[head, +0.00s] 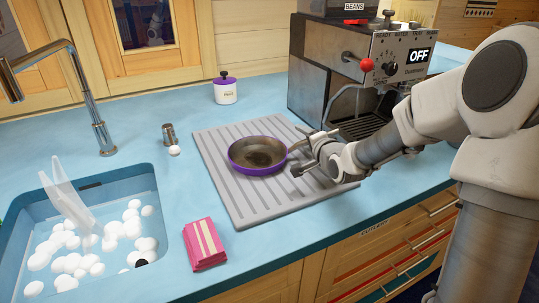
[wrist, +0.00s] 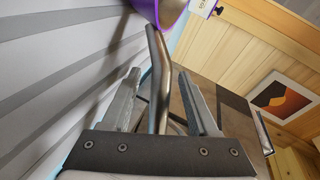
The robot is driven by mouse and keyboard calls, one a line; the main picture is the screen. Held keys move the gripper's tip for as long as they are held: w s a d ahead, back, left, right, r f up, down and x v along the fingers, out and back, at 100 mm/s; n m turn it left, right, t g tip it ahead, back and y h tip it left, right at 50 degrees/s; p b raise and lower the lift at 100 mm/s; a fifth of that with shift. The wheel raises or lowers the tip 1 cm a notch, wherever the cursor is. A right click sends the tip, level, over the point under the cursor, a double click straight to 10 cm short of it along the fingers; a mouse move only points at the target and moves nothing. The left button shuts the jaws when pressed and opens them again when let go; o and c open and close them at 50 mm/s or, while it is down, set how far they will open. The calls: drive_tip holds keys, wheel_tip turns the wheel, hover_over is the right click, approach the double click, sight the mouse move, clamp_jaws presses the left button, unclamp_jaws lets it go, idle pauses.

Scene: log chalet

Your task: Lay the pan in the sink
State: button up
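The pan (head: 257,156), purple outside and dark inside, sits upright on a grey ribbed drying board on the counter. Its handle points right, towards my gripper (head: 305,154). In the wrist view the metal handle (wrist: 157,85) runs between the two fingers of my gripper (wrist: 158,75), with gaps on both sides. The gripper is open around the handle. Part of the pan's purple side (wrist: 165,10) shows at the top of the wrist view. The blue sink (head: 110,183) is at the lower left of the head view, with white bubbles and pale translucent upright pieces in it.
The ribbed board (head: 240,208) lies between sink and coffee machine (head: 350,75). A pink packet (head: 204,244) lies by the sink's right edge. A small metal cylinder (head: 169,134), a white ball (head: 175,150) and a lidded jar (head: 225,92) stand behind. The faucet (head: 90,100) rises behind the sink.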

clamp_jaws()
idle(1.1)
drive_tip(key=shift+r, duration=0.1)
